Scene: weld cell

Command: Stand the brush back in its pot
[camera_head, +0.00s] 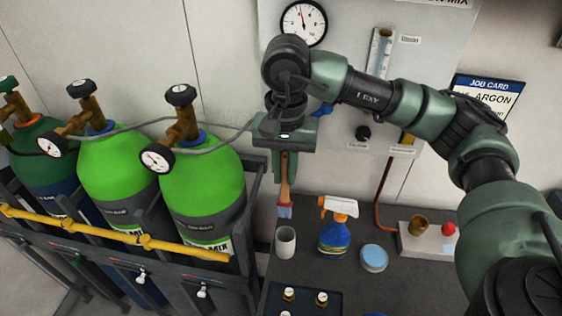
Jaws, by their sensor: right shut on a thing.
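The brush (285,199) has a wooden handle and pale pink and blue bristles that point down. My right gripper (284,152) is shut on the upper part of its handle and holds it upright. The pot (286,241) is a small white-grey cup that stands on the dark bench. The bristle end shows just above the pot's rim in the picture; I cannot tell how far apart they are in depth. My left gripper is not in view.
Green gas cylinders (203,185) with gauges stand at the left behind a yellow bar (140,241).

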